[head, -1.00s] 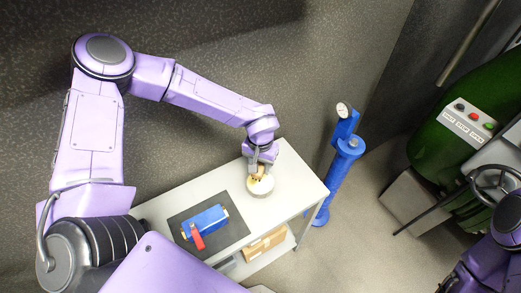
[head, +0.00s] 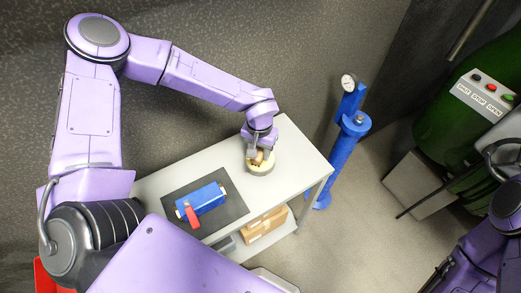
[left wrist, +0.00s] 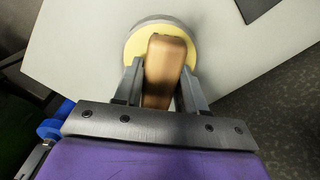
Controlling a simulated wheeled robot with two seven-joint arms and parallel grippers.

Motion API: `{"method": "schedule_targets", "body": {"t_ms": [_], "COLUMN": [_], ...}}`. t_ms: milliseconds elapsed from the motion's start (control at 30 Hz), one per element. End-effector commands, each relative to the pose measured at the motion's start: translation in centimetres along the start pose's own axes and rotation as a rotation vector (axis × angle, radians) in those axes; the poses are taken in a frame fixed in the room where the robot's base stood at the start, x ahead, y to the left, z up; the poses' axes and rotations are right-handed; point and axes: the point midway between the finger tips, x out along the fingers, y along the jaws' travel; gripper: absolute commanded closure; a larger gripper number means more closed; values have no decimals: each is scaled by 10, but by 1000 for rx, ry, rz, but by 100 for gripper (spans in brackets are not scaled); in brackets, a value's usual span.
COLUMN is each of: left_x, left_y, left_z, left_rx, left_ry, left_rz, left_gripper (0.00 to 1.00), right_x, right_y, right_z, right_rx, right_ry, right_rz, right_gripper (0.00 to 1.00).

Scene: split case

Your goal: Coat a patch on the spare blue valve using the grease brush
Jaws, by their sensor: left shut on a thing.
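My left gripper (head: 258,149) is shut on the wooden handle of the grease brush (left wrist: 167,62), above the round tin of yellow grease (head: 261,168). The left wrist view shows the handle between the two fingers, with the tin (left wrist: 135,48) right behind it. The bristles are hidden, so I cannot tell how deep they reach. The blue valve (head: 207,197) with a red lever lies on the dark mat (head: 235,207), left of the tin in the head view. My right arm shows at the bottom right; its jaws are not clear.
The pale table (head: 298,160) has bare room right of the tin. A cardboard box (head: 265,226) sits on the shelf below. A blue post with a gauge (head: 343,150) stands beyond the table's right end. A green machine (head: 440,125) with buttons is at the right.

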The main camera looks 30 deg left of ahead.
Motion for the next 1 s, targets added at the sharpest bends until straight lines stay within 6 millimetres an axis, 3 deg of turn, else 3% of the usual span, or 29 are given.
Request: {"method": "schedule_targets", "body": {"t_ms": [1000], "left_x": [6], "left_y": [0], "left_z": [0], "left_rx": [-1], "left_ry": [0], "left_rz": [0], "left_gripper": [84], "right_x": [2], "right_y": [0], "right_z": [1], "right_rx": [0], "right_ry": [0], "right_rz": [0], "right_gripper": [57]}}
